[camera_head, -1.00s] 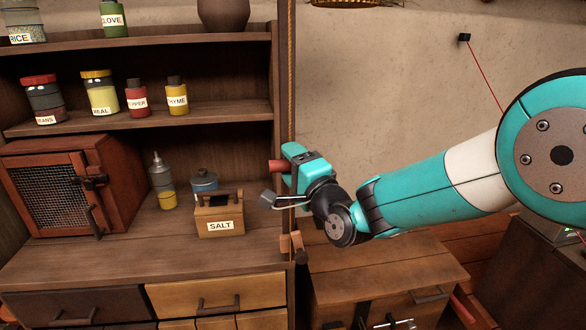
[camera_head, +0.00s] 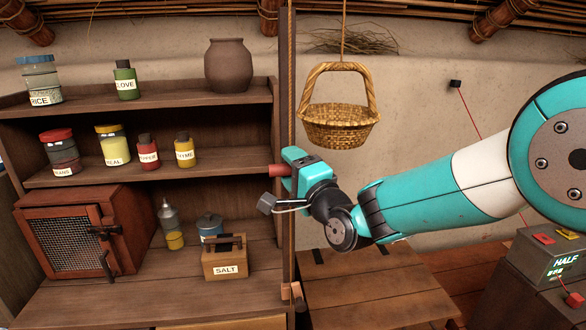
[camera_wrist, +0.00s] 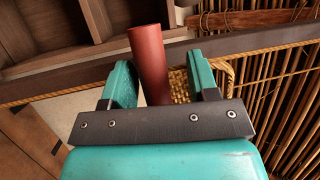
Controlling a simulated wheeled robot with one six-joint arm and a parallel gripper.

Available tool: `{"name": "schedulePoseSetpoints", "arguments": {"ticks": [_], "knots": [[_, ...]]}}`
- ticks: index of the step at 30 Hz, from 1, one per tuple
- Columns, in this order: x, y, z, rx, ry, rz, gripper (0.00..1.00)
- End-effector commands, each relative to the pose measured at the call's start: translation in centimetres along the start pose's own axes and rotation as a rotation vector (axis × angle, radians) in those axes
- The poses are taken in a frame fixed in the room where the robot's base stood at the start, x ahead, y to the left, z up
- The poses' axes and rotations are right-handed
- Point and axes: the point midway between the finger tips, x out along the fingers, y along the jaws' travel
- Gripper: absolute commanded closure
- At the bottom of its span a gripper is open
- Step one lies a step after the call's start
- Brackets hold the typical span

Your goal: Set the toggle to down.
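My gripper (camera_head: 290,170) is at the middle of the head view, in front of the shelf's right post. A plain red cylinder (camera_head: 278,170) sticks out of its left end. In the wrist view the red cylinder (camera_wrist: 150,62) stands between the two teal fingers, its lower end hidden behind the dark palm bar. No part is clearly marked as the toggle. A grey box (camera_head: 545,258) at the far right reads HALF and has a small yellow piece and a red piece on top. A red knob (camera_head: 574,299) is below it. A wooden peg (camera_head: 297,292) is low on the post.
A wicker basket (camera_head: 340,125) hangs from a rope just right of my gripper. Shelves (camera_head: 210,165) with jars and a salt box (camera_head: 225,262) stand to the left. A wooden bench top (camera_head: 370,290) lies below the arm.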

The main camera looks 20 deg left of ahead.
Motion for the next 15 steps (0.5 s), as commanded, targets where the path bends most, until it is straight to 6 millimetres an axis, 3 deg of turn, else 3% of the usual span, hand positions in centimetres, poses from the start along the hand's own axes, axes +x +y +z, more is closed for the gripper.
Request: {"name": "schedulePoseSetpoints", "arguments": {"ticks": [8, 15], "knots": [[0.1, -0.1, 0.1, 0.0, 0.0, -0.003, 0.47], [-1.4, 0.2, 0.0, 0.0, 0.0, -0.002, 0.47]]}}
